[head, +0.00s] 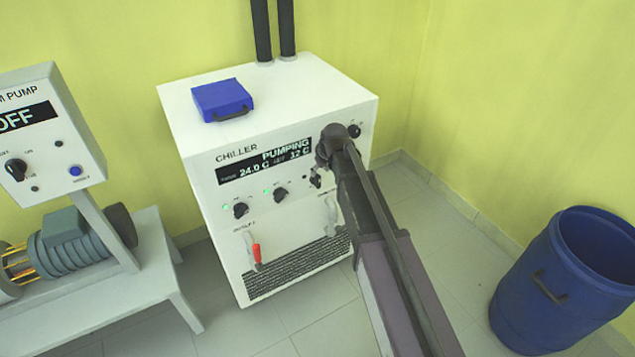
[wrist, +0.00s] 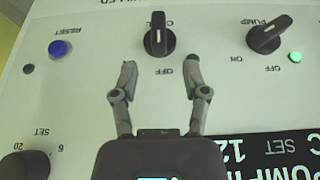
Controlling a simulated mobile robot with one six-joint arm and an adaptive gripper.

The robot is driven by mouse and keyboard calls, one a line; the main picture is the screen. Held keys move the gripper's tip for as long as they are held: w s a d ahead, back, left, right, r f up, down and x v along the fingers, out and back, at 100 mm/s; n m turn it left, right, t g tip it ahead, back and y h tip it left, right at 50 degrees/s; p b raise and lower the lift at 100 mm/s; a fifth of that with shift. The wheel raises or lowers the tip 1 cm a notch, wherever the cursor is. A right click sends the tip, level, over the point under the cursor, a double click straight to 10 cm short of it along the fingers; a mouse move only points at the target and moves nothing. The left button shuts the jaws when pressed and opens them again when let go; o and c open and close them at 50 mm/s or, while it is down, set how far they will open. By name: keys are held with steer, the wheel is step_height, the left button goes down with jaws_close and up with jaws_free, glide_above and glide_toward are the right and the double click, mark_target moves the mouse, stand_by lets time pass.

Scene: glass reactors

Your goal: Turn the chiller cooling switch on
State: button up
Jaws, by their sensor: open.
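The white chiller (head: 225,145) stands in the middle of the head view, its display reading PUMPING. In the wrist view its panel is upside down. The black cooling knob (wrist: 158,38) stands upright in the picture, with an OFF label near it; the rest of its label is partly covered. My gripper (wrist: 160,64) is open and empty, its two fingertips just below the knob in the picture, one to either side. In the head view my gripper (head: 322,165) is at the panel's right part and hides much of it. I cannot tell whether the fingers touch anything.
The pump knob (wrist: 268,35) is tilted beside a lit green lamp (wrist: 295,57). A blue reset button (wrist: 60,49) and the set knob (wrist: 25,167) are nearby. A blue case (head: 222,98) lies on the chiller. A blue barrel (head: 555,280) stands right.

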mark_target(318, 177)
steer(key=shift+b+x, duration=2)
steer(key=shift+x, duration=0.5)
jaws_close()
